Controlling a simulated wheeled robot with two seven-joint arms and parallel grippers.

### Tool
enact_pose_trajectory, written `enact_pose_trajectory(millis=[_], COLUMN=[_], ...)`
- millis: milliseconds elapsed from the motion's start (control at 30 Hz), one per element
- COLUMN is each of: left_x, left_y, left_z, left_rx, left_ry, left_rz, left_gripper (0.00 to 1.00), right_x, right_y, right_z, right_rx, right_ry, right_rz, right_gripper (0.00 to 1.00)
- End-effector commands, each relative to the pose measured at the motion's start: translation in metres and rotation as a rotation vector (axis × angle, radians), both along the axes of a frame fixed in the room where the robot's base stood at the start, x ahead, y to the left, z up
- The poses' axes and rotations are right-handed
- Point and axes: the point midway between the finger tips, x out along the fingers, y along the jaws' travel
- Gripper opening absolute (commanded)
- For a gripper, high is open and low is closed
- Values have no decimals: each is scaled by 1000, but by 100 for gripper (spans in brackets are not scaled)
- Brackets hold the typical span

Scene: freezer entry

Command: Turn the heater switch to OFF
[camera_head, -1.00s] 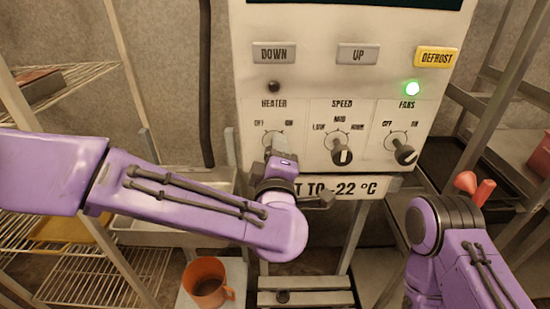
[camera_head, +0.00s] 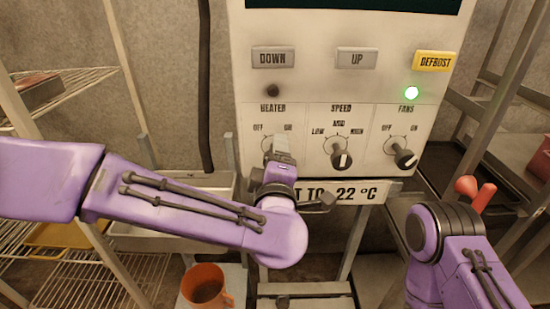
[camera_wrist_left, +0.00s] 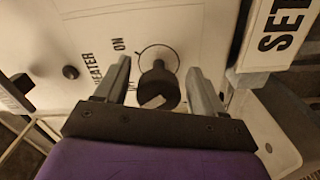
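The heater switch is a dark round knob (camera_wrist_left: 158,82) on the white control panel (camera_head: 350,85), under the HEATER label at the panel's lower left. In the head view my left gripper (camera_head: 279,150) covers most of it, between the OFF and ON marks. In the left wrist view the knob sits between the two grey fingers of my left gripper (camera_wrist_left: 163,88), with gaps visible on both sides. The gripper is open. Which mark the knob points at is unclear. The lamp above HEATER (camera_head: 272,91) is dark.
The speed knob (camera_head: 341,158) and fans knob (camera_head: 404,157) are to the right of the heater knob. A green lamp (camera_head: 411,93) is lit above FANS. An orange mug (camera_head: 207,286) stands below left. Wire shelves (camera_head: 110,278) and metal racks flank the panel.

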Motion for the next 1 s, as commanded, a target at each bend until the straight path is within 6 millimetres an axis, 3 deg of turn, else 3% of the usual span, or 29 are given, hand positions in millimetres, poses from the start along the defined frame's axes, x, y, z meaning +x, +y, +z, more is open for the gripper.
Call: enact_pose_trajectory(millis=[167, 400, 600, 1000], left_x=[-11, -67, -99, -105], left_y=[0, -1, 0, 0], left_z=[0, -1, 0, 0], left_rx=[-1, 2, 0, 0], left_ry=[-3, -3, -2, 0], left_rz=[-1, -3, -2, 0], left_gripper=[69, 69, 69, 69], right_x=[0, 0, 0, 0], right_y=[0, 0, 0, 0], right_z=[-3, -15, -19, -19], right_rx=[0, 0, 0, 0], right_ry=[0, 0, 0, 0], right_rz=[0, 0, 0, 0], right_gripper=[0, 0, 0, 0])
